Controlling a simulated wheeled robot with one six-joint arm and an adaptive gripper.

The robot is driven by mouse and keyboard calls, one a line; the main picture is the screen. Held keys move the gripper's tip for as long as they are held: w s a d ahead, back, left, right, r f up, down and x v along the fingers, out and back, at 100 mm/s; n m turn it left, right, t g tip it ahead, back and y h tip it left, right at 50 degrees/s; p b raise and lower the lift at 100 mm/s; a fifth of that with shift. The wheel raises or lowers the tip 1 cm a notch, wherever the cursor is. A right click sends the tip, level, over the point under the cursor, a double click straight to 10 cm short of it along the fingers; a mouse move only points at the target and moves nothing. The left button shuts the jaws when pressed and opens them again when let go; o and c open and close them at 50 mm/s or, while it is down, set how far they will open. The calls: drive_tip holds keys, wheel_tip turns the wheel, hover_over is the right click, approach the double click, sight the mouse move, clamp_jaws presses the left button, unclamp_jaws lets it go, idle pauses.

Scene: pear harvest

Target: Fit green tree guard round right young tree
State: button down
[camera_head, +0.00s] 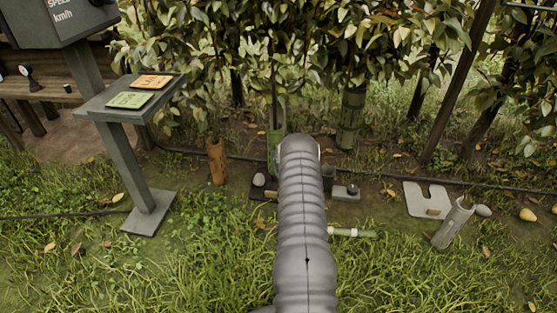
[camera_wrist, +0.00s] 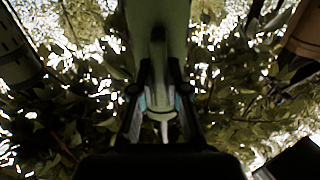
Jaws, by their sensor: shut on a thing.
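A light green tree guard (camera_head: 275,147) stands upright in the head view, just beyond the end of my arm, at a thin young trunk (camera_head: 274,98). I cannot tell whether it is around the trunk or in front of it. In the wrist view my gripper (camera_wrist: 160,108) is shut on this guard (camera_wrist: 158,22), one finger on each side. My arm hides the gripper and the guard's lower part in the head view. To the right, another trunk carries a darker green perforated guard (camera_head: 351,118). To the left stands a brown guard (camera_head: 216,161).
A post with a sloped panel (camera_head: 130,97) stands at left. A pale stone (camera_head: 259,180), a grey block (camera_head: 346,193), a notched white plate (camera_head: 428,199) and a grey tube (camera_head: 453,222) are on the ground. A green-and-white rod (camera_head: 352,232) lies right of my arm. Leaves hang low above.

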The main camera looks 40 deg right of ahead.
drive_tip(key=shift+f+b, duration=1.75)
drive_tip(key=shift+f, duration=1.25)
drive_tip(key=c, duration=1.1)
unclamp_jaws()
drive_tip(key=s+a+r+p, duration=0.2)
drive_tip(key=s+a+p, duration=0.2)
drive_tip(key=a, duration=0.1)
drive_tip(key=shift+s+a, duration=0.2)
drive_tip(key=shift+s, duration=0.05)
